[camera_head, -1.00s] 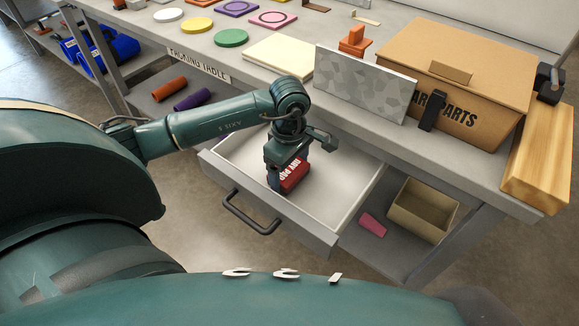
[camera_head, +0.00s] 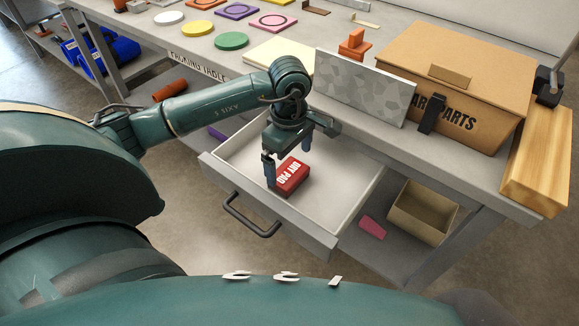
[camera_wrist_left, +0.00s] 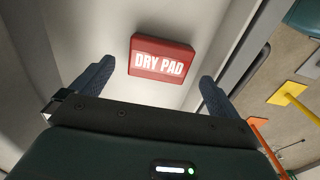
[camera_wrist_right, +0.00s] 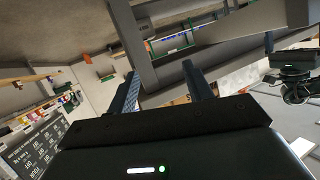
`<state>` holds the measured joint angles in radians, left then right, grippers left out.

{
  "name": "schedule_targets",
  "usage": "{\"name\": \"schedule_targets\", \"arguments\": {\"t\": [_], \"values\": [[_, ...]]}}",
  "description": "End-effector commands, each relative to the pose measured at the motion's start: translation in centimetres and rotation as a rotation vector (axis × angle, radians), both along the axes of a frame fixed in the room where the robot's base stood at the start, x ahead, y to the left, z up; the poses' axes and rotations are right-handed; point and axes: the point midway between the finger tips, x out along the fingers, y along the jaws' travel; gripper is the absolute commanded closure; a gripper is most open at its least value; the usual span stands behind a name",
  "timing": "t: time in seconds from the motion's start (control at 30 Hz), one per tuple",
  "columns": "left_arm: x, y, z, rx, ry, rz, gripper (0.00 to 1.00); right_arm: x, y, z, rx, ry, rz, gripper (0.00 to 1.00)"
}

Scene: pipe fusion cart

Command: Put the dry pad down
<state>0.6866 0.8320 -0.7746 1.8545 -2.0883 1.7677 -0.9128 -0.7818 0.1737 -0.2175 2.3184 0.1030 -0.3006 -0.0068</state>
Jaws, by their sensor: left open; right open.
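The dry pad (camera_head: 291,178) is a red block with white "DRY PAD" lettering. It lies on the floor of the open white drawer (camera_head: 335,205), near the drawer's front left. My left gripper (camera_head: 287,168) is open just above the pad, its fingers apart and clear of it. In the left wrist view the pad (camera_wrist_left: 161,59) lies beyond the two spread fingers (camera_wrist_left: 150,85), with nothing between them. My right gripper is not in the head view. In the right wrist view its fingers (camera_wrist_right: 163,90) are apart and empty.
The drawer handle (camera_head: 250,214) faces me. On the tabletop stand a cardboard box (camera_head: 455,75), a grey speckled panel (camera_head: 362,85) and several coloured discs, such as a green one (camera_head: 231,41). An open tan bin (camera_head: 422,209) and a pink block (camera_head: 372,227) are on the lower shelf.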

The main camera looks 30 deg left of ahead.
Motion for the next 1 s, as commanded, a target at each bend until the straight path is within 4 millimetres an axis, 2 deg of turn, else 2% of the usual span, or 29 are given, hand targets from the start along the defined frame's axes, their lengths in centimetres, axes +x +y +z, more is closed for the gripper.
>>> {"name": "schedule_targets", "arguments": {"t": [0.03, 0.2, 0.4, 1.0], "values": [[0.1, 0.0, 1.4, 0.002, -0.005, 0.0, 0.0, 0.1, 0.1, 0.1, 0.001, 0.0, 0.002, 0.49], [0.1, 0.1, 4.8, 0.002, -0.004, 0.001, 0.0, 0.1, 0.2, -0.1, 0.001, 0.011, 0.004, 0.49], [0.0, 0.0, 7.2, 0.0, -0.001, 0.0, 0.0, -0.1, 0.2, -0.8, -0.003, 0.033, 0.007, 0.49], [0.0, 0.0, 7.6, 0.0, 0.001, 0.001, 0.0, -0.1, 0.3, -0.5, 0.001, 0.025, 0.008, 0.49]]}}
